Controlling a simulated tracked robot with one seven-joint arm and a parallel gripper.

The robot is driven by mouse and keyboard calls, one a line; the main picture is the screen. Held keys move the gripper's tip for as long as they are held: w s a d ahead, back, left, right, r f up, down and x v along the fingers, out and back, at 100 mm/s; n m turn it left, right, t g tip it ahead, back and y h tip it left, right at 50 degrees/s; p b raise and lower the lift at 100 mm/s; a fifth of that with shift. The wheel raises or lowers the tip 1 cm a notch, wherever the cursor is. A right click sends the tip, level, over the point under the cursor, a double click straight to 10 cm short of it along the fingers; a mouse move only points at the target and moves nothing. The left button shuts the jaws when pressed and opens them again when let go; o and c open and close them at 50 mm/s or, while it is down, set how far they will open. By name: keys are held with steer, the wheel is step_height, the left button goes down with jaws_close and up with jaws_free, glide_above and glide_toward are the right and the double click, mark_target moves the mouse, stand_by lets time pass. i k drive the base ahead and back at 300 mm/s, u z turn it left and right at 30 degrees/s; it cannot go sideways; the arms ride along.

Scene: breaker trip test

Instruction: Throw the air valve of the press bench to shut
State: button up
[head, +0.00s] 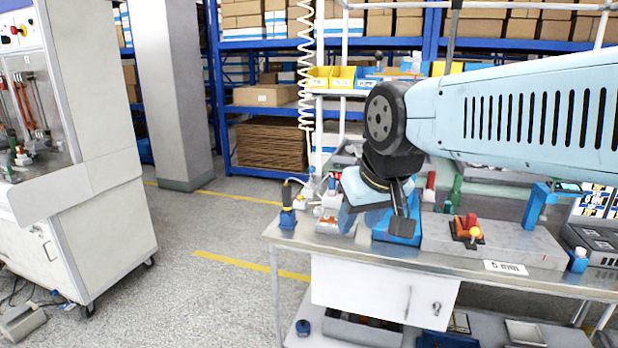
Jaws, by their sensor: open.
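The press bench (400,258) is a metal-topped table at the right of the head view. I cannot tell for sure whether this is the air valve. A small grey fitting with orange-red parts (327,212) stands near the bench's left end, partly hidden. My gripper (376,226) is open and points down over the bench, left of the red lever and apart from it. A blue block (416,239) is partly behind my gripper.
A small blue bottle-like item (287,218) stands at the bench's left corner. A white cabinet (100,210) stands left, with open floor (215,280) between.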

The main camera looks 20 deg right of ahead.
mark_target(312, 169)
steer(key=u, duration=0.55)
steer(key=i, duration=1.1)
steer(key=z, duration=0.05)
